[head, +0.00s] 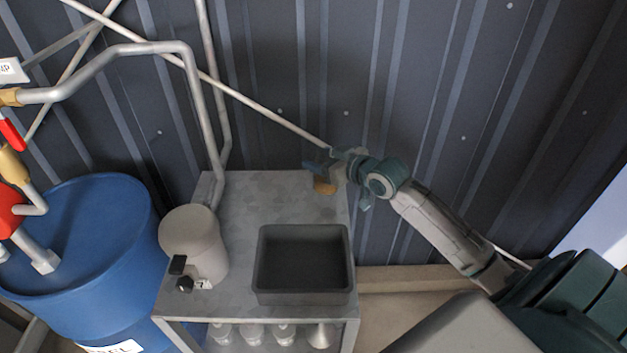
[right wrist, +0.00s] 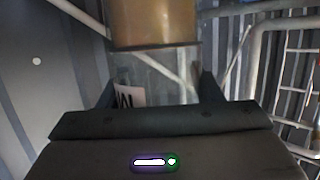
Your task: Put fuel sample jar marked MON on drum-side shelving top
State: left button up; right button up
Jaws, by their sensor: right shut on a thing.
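My right gripper (head: 326,172) is shut on the fuel sample jar (head: 324,186), whose amber part shows below the fingers. In the right wrist view the jar (right wrist: 155,28) sits between the two dark fingers; a pale label with part of a dark letter, perhaps an M, shows, but the full marking cannot be read. The grey metal shelving top (head: 238,255) stands beside the blue drum (head: 85,235). The jar is at its far right corner; I cannot tell whether it touches the surface. My left gripper is not in view.
A dark open tray (head: 303,297) takes the front right of the top. A beige canister (head: 190,240) stands at its left edge. Several clear funnel-like items (head: 253,333) sit on the lower shelf. A pipe (head: 206,120) descends at the back left. The top's back middle is clear.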

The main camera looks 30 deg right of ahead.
jog(key=shift+w+a+f, duration=0.1)
jog(key=shift+w+f, duration=0.05)
jog(key=shift+f, duration=0.35)
jog(key=shift+w+f, duration=0.15)
jog(key=shift+f, duration=0.3)
notch_tip(320, 180, down, 3)
jog(key=shift+w+f+p, duration=0.1)
jog(key=shift+p, duration=0.25)
jog(key=shift+f, duration=0.15)
jog(key=o, duration=1.2)
jog(key=shift+c, duration=0.2)
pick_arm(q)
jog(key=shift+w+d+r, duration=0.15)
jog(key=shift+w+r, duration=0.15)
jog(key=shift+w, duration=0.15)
